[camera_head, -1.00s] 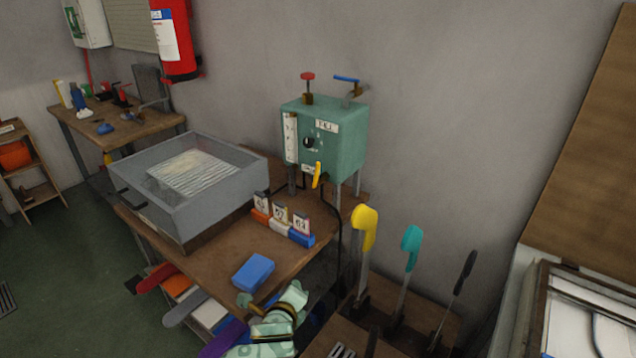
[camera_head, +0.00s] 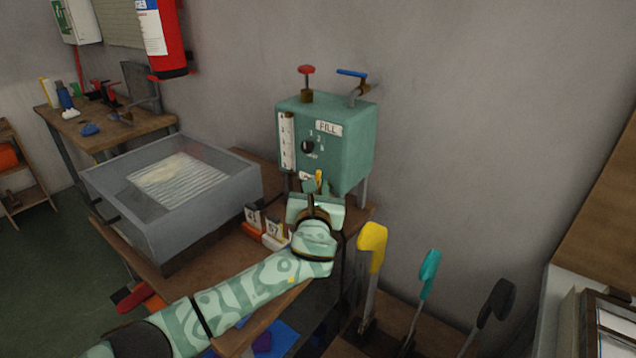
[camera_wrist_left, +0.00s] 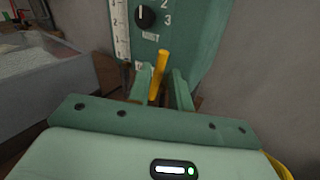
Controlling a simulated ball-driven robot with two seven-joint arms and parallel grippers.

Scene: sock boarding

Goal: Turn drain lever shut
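The yellow drain lever (camera_head: 319,176) is at the bottom front of the green tank box (camera_head: 351,152). In the left wrist view the lever (camera_wrist_left: 159,72) looks close to upright, its top leaning slightly right. My left gripper (camera_head: 318,187) is at the lever. The left wrist view shows its two fingers (camera_wrist_left: 162,88) apart, with the lever between them, nearer the left finger. A gap shows on the right side; I cannot tell whether the left finger touches. My gripper hides the lever's lower part in the head view. My right gripper is not in view.
A grey open tray (camera_head: 158,238) stands left of the box on the wooden bench. Number cards (camera_head: 253,218) stand just left of my left wrist. Yellow (camera_head: 371,250), teal (camera_head: 429,275) and black (camera_head: 497,300) handled levers rise to the right. A red valve (camera_head: 306,70) and blue valve (camera_head: 352,73) top the box.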

